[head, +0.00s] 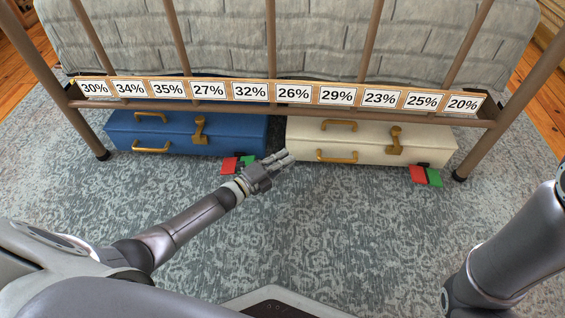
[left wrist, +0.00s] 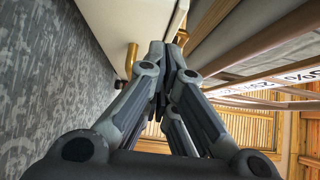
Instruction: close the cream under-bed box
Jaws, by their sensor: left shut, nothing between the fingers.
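The cream under-bed box (head: 372,147) sits on the rug under the right half of the bed frame. It has two brass handles and a brass latch on its front side. Its lid looks down, but I cannot tell if it is fully shut or latched. My left gripper (head: 287,158) is shut and empty, by the box's lower left front corner. I cannot tell if they touch. In the left wrist view the shut fingers (left wrist: 170,50) point at the cream box (left wrist: 152,14), with a brass handle (left wrist: 131,60) beside them. My right gripper is out of view.
A blue box (head: 230,133) with similar brass fittings stands left of the cream one. Red and green tags lie at the right front of each box (head: 418,175). A rail with percentage cards (head: 272,92) runs above. Bed legs stand at both sides. The rug in front is clear.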

